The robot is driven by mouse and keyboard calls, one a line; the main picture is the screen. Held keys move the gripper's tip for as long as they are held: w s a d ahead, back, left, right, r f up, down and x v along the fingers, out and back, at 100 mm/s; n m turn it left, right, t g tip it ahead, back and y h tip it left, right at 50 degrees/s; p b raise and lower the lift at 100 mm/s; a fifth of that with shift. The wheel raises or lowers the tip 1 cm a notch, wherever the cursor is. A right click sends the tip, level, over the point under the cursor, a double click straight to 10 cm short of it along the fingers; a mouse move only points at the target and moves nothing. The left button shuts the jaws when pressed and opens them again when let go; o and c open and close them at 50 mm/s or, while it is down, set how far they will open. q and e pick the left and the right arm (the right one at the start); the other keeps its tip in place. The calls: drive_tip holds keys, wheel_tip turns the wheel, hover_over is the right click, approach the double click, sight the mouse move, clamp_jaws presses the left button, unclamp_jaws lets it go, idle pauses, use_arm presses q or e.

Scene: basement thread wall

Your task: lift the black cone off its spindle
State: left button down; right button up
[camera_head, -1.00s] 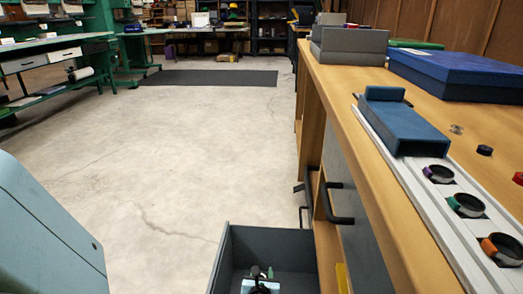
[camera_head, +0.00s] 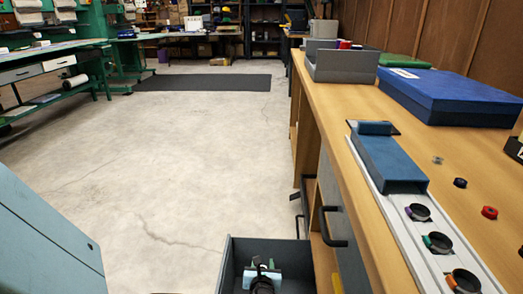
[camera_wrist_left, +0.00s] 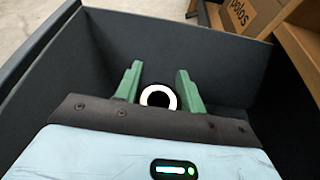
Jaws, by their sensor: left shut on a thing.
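My left gripper (camera_head: 263,268) is inside the open dark grey drawer (camera_head: 228,262) at the bottom of the head view. In the left wrist view its two green fingers (camera_wrist_left: 157,88) stand on either side of a round end with a white ring and dark centre. This looks like the end of the black cone (camera_wrist_left: 158,97), and the gripper is shut on it. In the head view a dark shape, likely the cone (camera_head: 262,285), shows at the gripper. The cone's body merges with the dark drawer. I cannot make out the spindle. My right gripper is not in view.
The drawer walls rise close around the gripper. A wooden bench (camera_head: 345,190) stands to the right, with black handles (camera_head: 333,228) on its front. On it are a blue box (camera_head: 450,95), a grey tray (camera_head: 340,66) and a rail with round holders (camera_head: 438,243). Open floor lies left.

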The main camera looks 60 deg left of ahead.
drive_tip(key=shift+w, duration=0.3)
